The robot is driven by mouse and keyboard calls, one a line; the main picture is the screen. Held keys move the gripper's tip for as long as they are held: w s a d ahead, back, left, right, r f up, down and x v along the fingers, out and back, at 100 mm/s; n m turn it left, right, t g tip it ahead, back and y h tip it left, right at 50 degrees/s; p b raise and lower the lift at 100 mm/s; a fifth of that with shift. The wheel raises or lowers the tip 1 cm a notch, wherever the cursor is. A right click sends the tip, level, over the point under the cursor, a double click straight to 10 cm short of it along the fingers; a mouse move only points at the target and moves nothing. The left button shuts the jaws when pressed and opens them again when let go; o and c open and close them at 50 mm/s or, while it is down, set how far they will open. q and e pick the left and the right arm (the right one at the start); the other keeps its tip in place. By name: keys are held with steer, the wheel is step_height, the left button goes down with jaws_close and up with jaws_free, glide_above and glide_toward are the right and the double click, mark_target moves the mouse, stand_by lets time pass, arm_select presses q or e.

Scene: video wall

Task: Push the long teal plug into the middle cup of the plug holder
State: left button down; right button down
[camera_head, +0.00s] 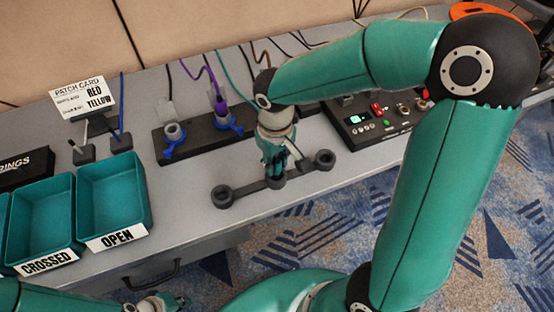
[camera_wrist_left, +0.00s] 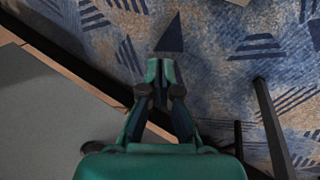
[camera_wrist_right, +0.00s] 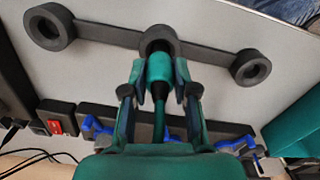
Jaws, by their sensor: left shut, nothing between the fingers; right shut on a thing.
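The plug holder (camera_head: 248,188) is a dark bar with three round cups, lying near the table's front edge. The right wrist view shows it too (camera_wrist_right: 108,34), its two outer cups empty. My right gripper (camera_head: 275,167) is shut on the long teal plug (camera_wrist_right: 160,70), pointing down over the middle cup (camera_wrist_right: 158,36). The plug's end meets the middle cup; how deep it sits is hidden. In the head view the fingers mostly cover the plug. My left gripper (camera_head: 168,303) is shut and empty, low at the bottom edge, over the carpet in the left wrist view (camera_wrist_left: 161,72).
Behind the holder stands a dark block (camera_head: 203,137) with blue clamps and a purple cable. A control box (camera_head: 372,122) is to the right. Teal bins (camera_head: 115,202) marked OPEN and CROSSED stand left, near a patch card (camera_head: 83,97). Table is clear around the holder's left end.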

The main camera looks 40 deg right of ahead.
steer(key=shift+f+b, duration=0.45)
steer(key=shift+f, duration=0.15)
stand_by(0.3)
steer(key=shift+f, duration=0.2)
stand_by(0.3)
steer(key=c, duration=0.8)
jaws_free()
steer(key=shift+r, duration=0.1)
step_height(320, 180, up, 12)
steer(key=shift+f, duration=0.1)
